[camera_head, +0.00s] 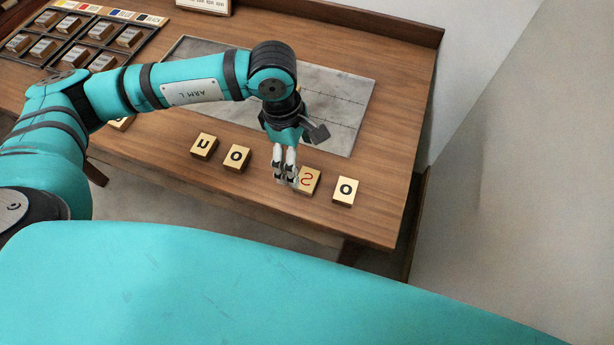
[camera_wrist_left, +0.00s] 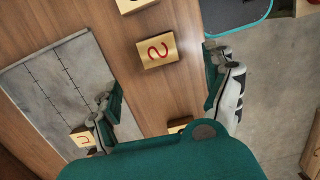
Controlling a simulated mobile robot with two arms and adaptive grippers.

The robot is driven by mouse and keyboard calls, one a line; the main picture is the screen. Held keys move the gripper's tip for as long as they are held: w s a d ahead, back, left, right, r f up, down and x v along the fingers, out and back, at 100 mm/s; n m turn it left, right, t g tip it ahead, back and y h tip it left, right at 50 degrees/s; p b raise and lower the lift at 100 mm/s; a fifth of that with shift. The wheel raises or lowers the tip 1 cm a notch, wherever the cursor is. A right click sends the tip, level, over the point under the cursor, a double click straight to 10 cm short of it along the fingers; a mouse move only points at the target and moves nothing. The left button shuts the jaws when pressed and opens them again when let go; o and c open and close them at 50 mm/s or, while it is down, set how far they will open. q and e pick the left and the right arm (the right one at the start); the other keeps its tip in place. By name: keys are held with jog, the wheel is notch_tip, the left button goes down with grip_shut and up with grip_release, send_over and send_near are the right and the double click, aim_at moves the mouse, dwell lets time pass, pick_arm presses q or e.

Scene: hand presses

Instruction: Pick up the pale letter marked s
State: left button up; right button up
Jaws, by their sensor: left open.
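The pale wooden letter block with a red s (camera_head: 309,181) lies on the table near its front edge. It also shows in the left wrist view (camera_wrist_left: 157,50), whole and uncovered. My left gripper (camera_head: 286,172) points down just left of the block in the head view, and its fingers overlap the block's left side. In the left wrist view the open fingers (camera_wrist_left: 167,88) stand apart with nothing held between them, and the block lies in the space ahead. I cannot tell the exact height of the fingertips. My right gripper is in neither view.
Black-lettered blocks lie in the same row: an o (camera_head: 345,191) to the right, another o (camera_head: 237,158) and a u-like letter (camera_head: 204,145) to the left. A grey slab (camera_head: 345,115) lies behind. A partitioned tray (camera_head: 72,42) holds several blocks at back left.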

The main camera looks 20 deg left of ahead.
aim_at(307, 179)
pick_arm(q)
jog(key=f, duration=0.3)
jog(key=shift+d, duration=0.2)
jog(key=f+p, duration=0.1)
jog(key=f, duration=0.1)
jog(key=d+f+p, duration=0.1)
jog(key=f, duration=0.1)
jog(key=shift+d+f, duration=0.15)
jog(key=shift+f, duration=0.4)
jog(key=c, duration=1.2)
